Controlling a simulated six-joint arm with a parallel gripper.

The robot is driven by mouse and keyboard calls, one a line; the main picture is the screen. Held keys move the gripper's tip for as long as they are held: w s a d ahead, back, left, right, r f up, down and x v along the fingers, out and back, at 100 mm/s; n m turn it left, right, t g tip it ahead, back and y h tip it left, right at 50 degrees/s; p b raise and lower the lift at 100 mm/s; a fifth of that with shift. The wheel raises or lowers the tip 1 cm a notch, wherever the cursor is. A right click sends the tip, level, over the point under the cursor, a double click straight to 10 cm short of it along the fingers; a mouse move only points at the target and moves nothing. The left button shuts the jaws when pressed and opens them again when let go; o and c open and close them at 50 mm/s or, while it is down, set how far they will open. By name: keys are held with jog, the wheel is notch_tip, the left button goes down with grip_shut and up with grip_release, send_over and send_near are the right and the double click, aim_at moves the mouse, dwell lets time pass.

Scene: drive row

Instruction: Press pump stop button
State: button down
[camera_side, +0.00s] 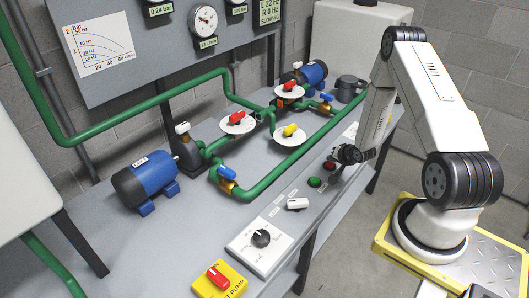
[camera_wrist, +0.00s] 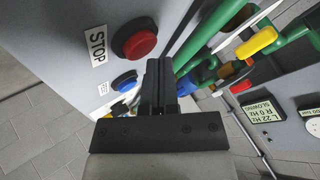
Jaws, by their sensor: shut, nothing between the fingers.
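The red stop button (camera_wrist: 135,40) is a round cap in a dark collar, beside a white label (camera_wrist: 98,45) reading STOP in the wrist view. In the side view, a red button (camera_side: 330,165) shows on the front of the bench, just below and left of my gripper (camera_side: 339,155). My gripper is shut and empty. In the wrist view its dark fingertips (camera_wrist: 160,64) appear just below and to the right of the red cap, not over it. I cannot tell their height above the panel.
A green button (camera_side: 314,182) sits nearer on the same strip. A blue button (camera_wrist: 125,80) is close to my fingers. A dial (camera_side: 261,238) and a red switch on a yellow box (camera_side: 218,276) are farther along. Green pipes (camera_side: 290,160) and valves stand behind. The display (camera_side: 269,12) reads SLOWING.

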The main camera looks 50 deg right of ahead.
aim_at(329, 165)
dwell(0.3)
jog(key=shift+r, duration=3)
jog(key=shift+w+a+r, duration=0.25)
jog(key=shift+r, duration=0.05)
jog(key=w+a+r+n+g+y, duration=0.1)
jog(key=w+a+r+n+g, duration=0.2)
jog(key=a+r, duration=0.4)
jog(key=s+a+r+n+g+y, duration=0.1)
jog(key=s+a+r+n, duration=0.2)
jog(key=a, duration=0.5)
jog(key=s+a+r+n+g+y, duration=0.1)
jog(key=s+a+r+n, duration=0.2)
jog(key=a, duration=0.5)
jog(key=s+a+r+n, duration=0.3)
jog(key=a+n, duration=0.1)
jog(key=a, duration=0.4)
jog(key=shift+s+r+n+g+y, duration=0.3)
jog(key=shift+s+n+g+y, duration=0.05)
jog(key=shift+n+g+y, duration=0.05)
